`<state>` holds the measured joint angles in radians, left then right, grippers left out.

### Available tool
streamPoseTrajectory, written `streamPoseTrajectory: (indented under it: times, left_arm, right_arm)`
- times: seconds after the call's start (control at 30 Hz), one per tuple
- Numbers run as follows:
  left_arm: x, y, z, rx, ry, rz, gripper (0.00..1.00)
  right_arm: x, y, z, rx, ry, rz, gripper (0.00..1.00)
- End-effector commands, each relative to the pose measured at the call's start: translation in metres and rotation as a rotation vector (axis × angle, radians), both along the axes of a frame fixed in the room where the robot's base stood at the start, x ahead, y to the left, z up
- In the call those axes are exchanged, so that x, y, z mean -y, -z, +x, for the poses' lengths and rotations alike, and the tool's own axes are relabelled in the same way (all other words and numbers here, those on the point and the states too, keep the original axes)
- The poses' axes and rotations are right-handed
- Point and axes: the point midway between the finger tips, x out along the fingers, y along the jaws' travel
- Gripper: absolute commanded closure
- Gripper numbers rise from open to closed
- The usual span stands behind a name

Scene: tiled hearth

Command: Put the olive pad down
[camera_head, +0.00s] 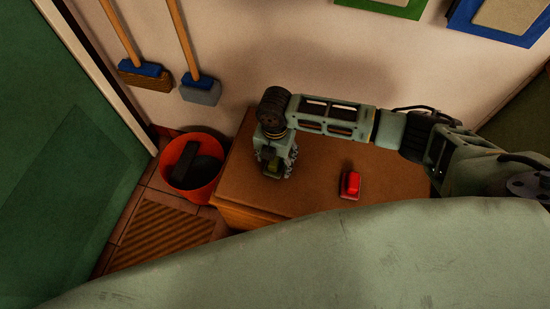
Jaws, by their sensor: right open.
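The olive pad (272,169) is a small dark olive piece at the left part of the brown wooden top (312,183). My right gripper (275,168) points down over the pad, with its fingers open around it. The fingers and wrist hide part of the pad. It looks to be at the level of the top, but I cannot tell whether it rests fully on it. My left gripper is not in view.
A red object (350,184) lies on the top, right of the gripper. An orange bucket (206,188) with something dark in it stands left of the wooden unit. Two brooms (200,88) lean on the wall. A striped mat (158,235) lies on the tiles.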

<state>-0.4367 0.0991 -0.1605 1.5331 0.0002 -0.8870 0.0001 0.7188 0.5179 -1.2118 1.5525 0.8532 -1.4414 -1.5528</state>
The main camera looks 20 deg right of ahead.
Motion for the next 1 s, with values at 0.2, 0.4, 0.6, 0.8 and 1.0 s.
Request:
streamPoseTrajectory:
  times: [0.2,0.4,0.6,0.8,1.0]
  left_arm:
    - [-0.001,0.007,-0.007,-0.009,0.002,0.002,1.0]
    - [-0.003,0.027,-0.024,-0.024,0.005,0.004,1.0]
    - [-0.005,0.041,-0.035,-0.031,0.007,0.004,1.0]
    - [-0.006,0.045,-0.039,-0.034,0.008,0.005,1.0]
    - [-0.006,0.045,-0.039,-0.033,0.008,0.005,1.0]
  right_arm:
    - [0.0,-0.024,0.001,0.003,0.001,0.002,0.39]
    - [-0.002,-0.051,-0.002,0.002,0.0,0.002,0.39]
    - [-0.002,-0.073,-0.003,0.001,0.001,0.002,0.39]
    - [-0.002,-0.078,-0.004,0.0,0.001,0.0,0.39]
    - [-0.002,-0.077,-0.004,0.0,0.001,0.0,0.39]
